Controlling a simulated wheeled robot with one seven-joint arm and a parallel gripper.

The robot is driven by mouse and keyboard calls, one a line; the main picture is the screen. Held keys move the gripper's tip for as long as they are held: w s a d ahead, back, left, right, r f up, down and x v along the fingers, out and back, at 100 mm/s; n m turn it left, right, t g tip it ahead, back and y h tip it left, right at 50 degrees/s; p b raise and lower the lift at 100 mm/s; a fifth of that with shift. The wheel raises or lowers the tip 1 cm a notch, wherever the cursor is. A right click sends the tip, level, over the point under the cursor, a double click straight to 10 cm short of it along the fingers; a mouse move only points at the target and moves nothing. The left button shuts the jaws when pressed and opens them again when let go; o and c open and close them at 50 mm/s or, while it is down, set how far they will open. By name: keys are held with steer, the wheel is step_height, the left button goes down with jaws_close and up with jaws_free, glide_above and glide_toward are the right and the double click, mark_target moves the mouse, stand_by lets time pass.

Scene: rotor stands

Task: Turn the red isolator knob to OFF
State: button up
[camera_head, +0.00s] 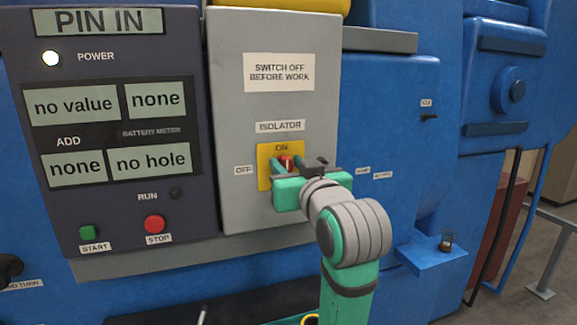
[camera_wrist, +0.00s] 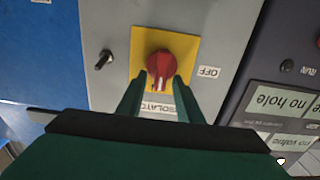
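The red isolator knob (camera_wrist: 160,68) sits on a yellow plate (camera_wrist: 187,44) on the grey isolator box. In the wrist view its white mark points down, toward the ISOLATOR label, which is the ON side; the OFF label (camera_wrist: 208,72) is to the right. In the head view the knob (camera_head: 287,162) shows only in part below the word ON, behind my gripper. My gripper (camera_wrist: 157,80) is open, with one green finger on each side of the knob's near end. I cannot tell whether the fingers touch it. The head view also shows my gripper (camera_head: 285,163) in front of the plate.
A small dark peg (camera_wrist: 104,60) stands out beside the yellow plate in the wrist view. A dark panel with displays, a green START button (camera_head: 87,232) and a red STOP button (camera_head: 154,224) is left of the box. A blue shelf (camera_head: 436,256) juts out at the lower right.

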jaws_close()
stand_by(0.3)
steer(key=n, duration=0.4)
steer(key=shift+s+a+f+n, duration=0.1)
steer(key=shift+a+n, duration=0.2)
steer(key=shift+n, duration=0.1)
steer(key=shift+s+a+f+n, duration=0.1)
steer(key=shift+a+f+n, duration=0.15)
steer(key=shift+n, duration=1.9)
steer(key=shift+a+f+n, duration=0.15)
steer(key=shift+f+n, duration=0.15)
steer(key=shift+n, duration=1.9)
steer(key=shift+s+a+f+n, duration=0.1)
steer(key=shift+a+f+n, duration=0.15)
steer(key=shift+n, duration=1.9)
steer(key=shift+w+f, duration=0.1)
steer(key=shift+f, duration=0.05)
